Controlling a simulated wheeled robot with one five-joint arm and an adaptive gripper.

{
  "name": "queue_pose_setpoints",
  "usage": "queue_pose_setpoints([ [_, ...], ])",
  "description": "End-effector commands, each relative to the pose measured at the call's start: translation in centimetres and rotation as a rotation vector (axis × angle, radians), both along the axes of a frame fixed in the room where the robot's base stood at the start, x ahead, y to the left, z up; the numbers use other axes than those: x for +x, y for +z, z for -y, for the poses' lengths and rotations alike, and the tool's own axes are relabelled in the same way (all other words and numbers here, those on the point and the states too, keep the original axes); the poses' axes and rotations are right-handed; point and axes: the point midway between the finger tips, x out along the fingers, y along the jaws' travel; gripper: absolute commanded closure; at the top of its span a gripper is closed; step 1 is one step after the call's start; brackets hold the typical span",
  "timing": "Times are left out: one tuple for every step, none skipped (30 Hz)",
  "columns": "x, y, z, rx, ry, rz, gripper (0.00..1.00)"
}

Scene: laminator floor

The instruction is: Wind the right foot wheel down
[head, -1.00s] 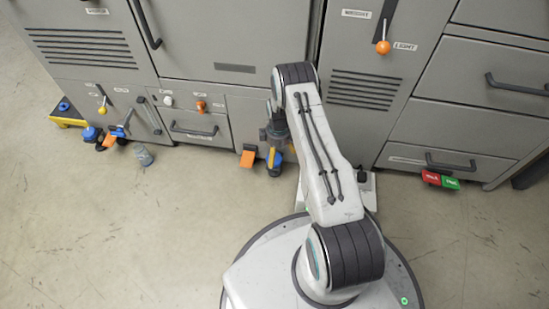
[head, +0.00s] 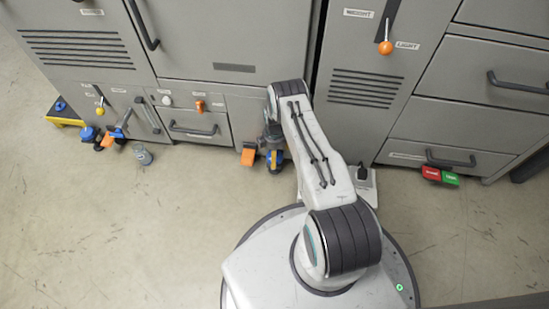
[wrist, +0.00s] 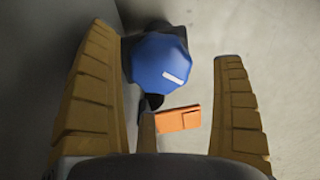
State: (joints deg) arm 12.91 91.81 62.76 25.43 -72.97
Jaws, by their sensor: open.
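The right foot wheel is a blue, faceted knob with a white mark on top. In the wrist view the wheel (wrist: 160,62) sits between my two yellow fingers, closer to the left one, with a visible gap to the right one. My gripper (wrist: 165,45) is open around it; whether the left finger touches it I cannot tell. In the head view my gripper (head: 273,146) hangs over the wheel (head: 279,156) at the machine's base, and my arm's end hides part of it. An orange pedal (head: 248,157) is just left of the wheel, also in the wrist view (wrist: 178,118).
Grey cabinet fronts (head: 222,45) stand close behind the wheel. At the left are another blue wheel (head: 88,132), an orange pedal (head: 107,140), and a grey cup-like object (head: 143,155) on the floor. Red and green pedals (head: 440,176) are at the right. The floor in front is open.

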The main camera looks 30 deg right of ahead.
Motion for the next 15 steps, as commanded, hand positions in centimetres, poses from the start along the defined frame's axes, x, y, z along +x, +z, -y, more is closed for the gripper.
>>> queue_pose_setpoints([
  [-0.1, -1.0, 0.0, 0.0, 0.0, -0.001, 0.12],
  [0.0, -1.3, 0.0, 0.0, -0.001, -0.001, 0.12],
  [0.0, -1.6, 0.0, 0.0, -0.001, 0.0, 0.12],
  [0.0, -1.9, 0.0, 0.0, -0.001, -0.001, 0.12],
  [-0.1, -2.1, 0.0, 0.0, -0.001, -0.001, 0.12],
  [-0.1, -2.4, 0.0, 0.0, -0.001, -0.001, 0.12],
  [0.0, -2.5, 0.0, 0.0, -0.001, -0.001, 0.12],
  [0.0, -2.6, 0.0, 0.0, -0.001, 0.0, 0.12],
  [0.0, -2.8, 0.0, 0.0, -0.001, 0.0, 0.12],
  [0.0, -2.8, 0.0, 0.0, -0.001, 0.0, 0.12],
  [0.0, -2.9, 0.0, 0.0, -0.001, 0.0, 0.12],
  [0.0, -3.0, 0.0, 0.0, -0.001, 0.0, 0.12],
  [0.0, -3.0, 0.0, 0.0, -0.001, 0.0, 0.12],
  [0.0, -3.0, 0.0, 0.0, -0.001, 0.0, 0.12],
  [0.0, -3.0, 0.0, 0.0, -0.001, 0.0, 0.12],
])
